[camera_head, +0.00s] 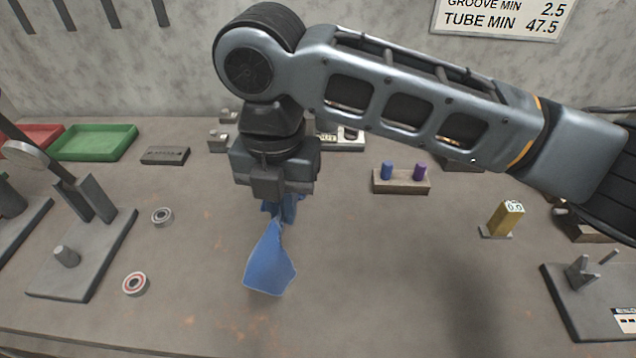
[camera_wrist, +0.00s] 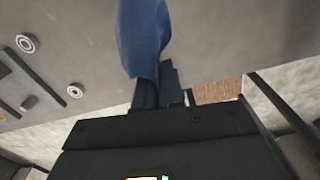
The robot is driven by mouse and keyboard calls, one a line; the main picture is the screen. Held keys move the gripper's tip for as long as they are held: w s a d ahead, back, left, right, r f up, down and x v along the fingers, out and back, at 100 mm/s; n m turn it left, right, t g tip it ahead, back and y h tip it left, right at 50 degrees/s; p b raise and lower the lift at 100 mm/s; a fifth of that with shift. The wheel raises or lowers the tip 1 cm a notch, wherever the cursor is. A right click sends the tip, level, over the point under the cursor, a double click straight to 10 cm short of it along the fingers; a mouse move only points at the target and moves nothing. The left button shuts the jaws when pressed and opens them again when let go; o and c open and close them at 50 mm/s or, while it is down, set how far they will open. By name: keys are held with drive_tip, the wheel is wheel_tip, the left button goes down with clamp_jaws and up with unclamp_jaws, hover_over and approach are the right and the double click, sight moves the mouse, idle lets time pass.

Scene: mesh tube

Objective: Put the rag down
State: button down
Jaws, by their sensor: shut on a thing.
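The blue rag (camera_head: 269,262) hangs from my gripper (camera_head: 280,214) over the middle of the bench. Its upper part is bunched at the fingers and its lower part spreads out below them. In the wrist view the rag (camera_wrist: 142,40) extends away from the fingers (camera_wrist: 158,90), which are shut on it. I cannot tell whether its lower edge touches the bench top (camera_head: 370,270).
Two ring bearings (camera_head: 135,284) (camera_head: 161,216) lie left of the rag, beside a grey fixture plate (camera_head: 85,262). A green tray (camera_head: 95,142) is at the back left. A block with blue and purple pegs (camera_head: 401,186) and a yellow gauge (camera_head: 506,218) stand to the right.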

drive_tip(key=w+d+f+b, duration=0.1)
drive_tip(key=w+d+b, duration=0.1)
drive_tip(key=w, duration=0.8)
drive_tip(key=w+d+f+b, duration=0.2)
drive_tip(key=w+d, duration=0.1)
drive_tip(key=w, duration=0.7)
drive_tip(key=shift+f, duration=0.25)
drive_tip(key=shift+w+a, duration=0.1)
